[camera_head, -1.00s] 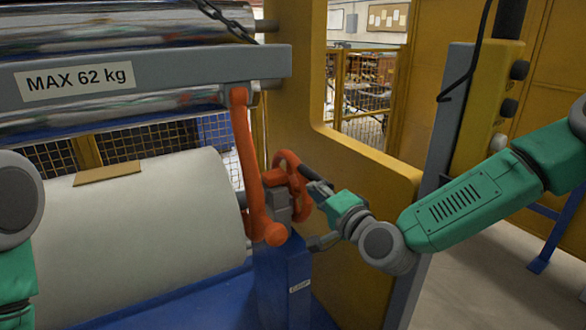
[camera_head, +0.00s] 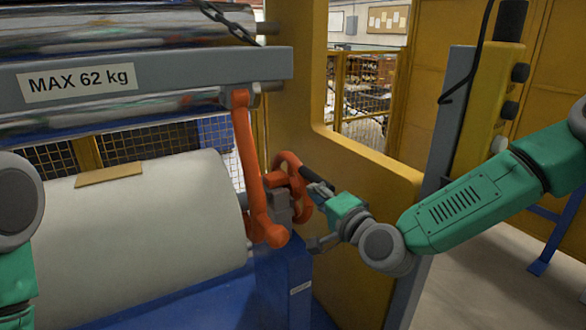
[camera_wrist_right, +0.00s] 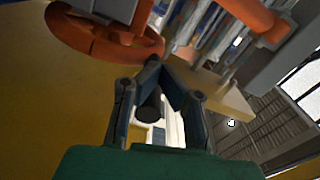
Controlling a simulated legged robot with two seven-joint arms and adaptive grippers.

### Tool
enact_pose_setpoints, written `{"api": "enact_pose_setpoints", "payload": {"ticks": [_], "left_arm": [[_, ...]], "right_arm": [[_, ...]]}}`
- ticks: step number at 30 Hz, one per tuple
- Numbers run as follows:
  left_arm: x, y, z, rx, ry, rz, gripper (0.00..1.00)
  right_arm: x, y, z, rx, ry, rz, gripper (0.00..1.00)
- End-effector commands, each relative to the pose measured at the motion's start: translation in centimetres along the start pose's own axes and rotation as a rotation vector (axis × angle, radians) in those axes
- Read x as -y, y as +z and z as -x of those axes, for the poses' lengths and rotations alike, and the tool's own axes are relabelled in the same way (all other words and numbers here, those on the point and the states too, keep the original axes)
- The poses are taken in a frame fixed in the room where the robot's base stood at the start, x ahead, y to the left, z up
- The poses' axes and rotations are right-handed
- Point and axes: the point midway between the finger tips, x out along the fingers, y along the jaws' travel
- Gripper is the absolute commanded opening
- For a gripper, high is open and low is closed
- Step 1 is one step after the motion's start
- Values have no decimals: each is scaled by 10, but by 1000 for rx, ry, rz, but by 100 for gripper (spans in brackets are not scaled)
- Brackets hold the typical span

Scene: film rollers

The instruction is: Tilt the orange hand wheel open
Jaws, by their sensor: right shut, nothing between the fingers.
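The orange hand wheel (camera_head: 290,162) is mounted at the right end of the white roll, beside the long orange lever (camera_head: 245,150). My right gripper (camera_head: 318,188) is at the right side of the wheel. In the right wrist view, the wheel rim (camera_wrist_right: 72,38) lies at the upper left, beyond the fingers. The fingers (camera_wrist_right: 156,66) converge at their tips with nothing held. A dark cylindrical handle (camera_wrist_right: 150,108) shows behind the gap between the fingers. Whether the fingers touch the wheel or handle cannot be told. My left gripper is outside the view; only part of my left arm shows.
The white roll (camera_head: 140,235) lies below a grey beam (camera_head: 190,75) marked "MAX 62 kg". A blue support post (camera_head: 285,285) stands beneath the wheel. A yellow machine frame (camera_head: 375,185) rises behind my right gripper. A grey column with a yellow control box (camera_head: 487,95) stands at right.

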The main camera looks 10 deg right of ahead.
Motion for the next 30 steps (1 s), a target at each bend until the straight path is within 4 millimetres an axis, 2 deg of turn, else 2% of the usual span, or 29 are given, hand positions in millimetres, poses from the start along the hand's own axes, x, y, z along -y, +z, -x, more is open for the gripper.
{"api": "enact_pose_setpoints", "payload": {"ticks": [13, 30], "left_arm": [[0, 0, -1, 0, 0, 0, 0], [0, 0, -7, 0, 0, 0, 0]], "right_arm": [[-1, -1, 0, -1, 0, 0, 0], [-10, -18, 0, -5, 0, 1, 0]]}}
